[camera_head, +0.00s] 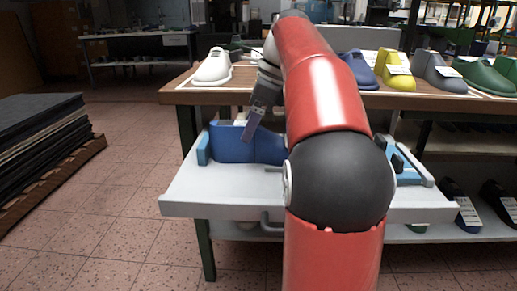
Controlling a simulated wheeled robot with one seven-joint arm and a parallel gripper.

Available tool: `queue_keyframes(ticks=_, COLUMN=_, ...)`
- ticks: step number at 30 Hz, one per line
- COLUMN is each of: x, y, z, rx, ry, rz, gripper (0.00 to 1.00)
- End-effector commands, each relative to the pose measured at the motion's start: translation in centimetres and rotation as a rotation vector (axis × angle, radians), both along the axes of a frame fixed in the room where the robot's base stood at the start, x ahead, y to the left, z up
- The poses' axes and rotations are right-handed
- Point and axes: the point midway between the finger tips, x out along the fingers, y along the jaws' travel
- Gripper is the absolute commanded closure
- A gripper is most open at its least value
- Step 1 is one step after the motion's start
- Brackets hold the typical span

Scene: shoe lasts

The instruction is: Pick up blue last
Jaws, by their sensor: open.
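A blue last (232,142) sits on the pale grey shelf (190,188) at the front of the workbench, beside a lighter blue block; my arm covers its right part. Another blue last (358,70) stands on the workbench top, right of my arm. My gripper (250,130) points down just in front of the blue last on the shelf, overlapping it in the picture. It is open; whether it touches the last cannot be told. The fingers look small here and the gap between them is hard to make out.
On the workbench (185,90) stand a white last (213,68), a yellow last (394,72), a grey-blue last (438,72) and a green last (487,76). A blue fixture (408,168) lies on the shelf's right side. Dark lasts (460,208) stand lower right. The left floor is clear beside stacked sheets (40,130).

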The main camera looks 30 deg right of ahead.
Motion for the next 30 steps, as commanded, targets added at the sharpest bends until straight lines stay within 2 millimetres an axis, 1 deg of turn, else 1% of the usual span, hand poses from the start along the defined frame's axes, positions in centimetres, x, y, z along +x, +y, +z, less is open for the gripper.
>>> queue_keyframes(ticks=1, x=-0.1, y=0.2, z=-1.0, rx=0.0, ry=0.002, rz=-0.001, gripper=0.22)
queue_keyframes(ticks=3, x=-0.2, y=0.5, z=-2.1, rx=0.001, ry=0.002, rz=0.0, gripper=0.22)
queue_keyframes(ticks=6, x=-0.2, y=1.0, z=-3.5, rx=0.001, ry=0.001, rz=-0.001, gripper=0.22)
queue_keyframes(ticks=9, x=0.1, y=1.3, z=-4.4, rx=0.001, ry=0.001, rz=0.0, gripper=0.22)
queue_keyframes(ticks=12, x=0.2, y=1.5, z=-4.7, rx=0.0, ry=0.0, rz=0.0, gripper=0.22)
queue_keyframes(ticks=18, x=0.3, y=1.5, z=-4.7, rx=0.0, ry=0.0, rz=0.0, gripper=0.22)
queue_keyframes(ticks=30, x=0.3, y=1.5, z=-4.7, rx=0.0, ry=0.0, rz=0.0, gripper=0.75)
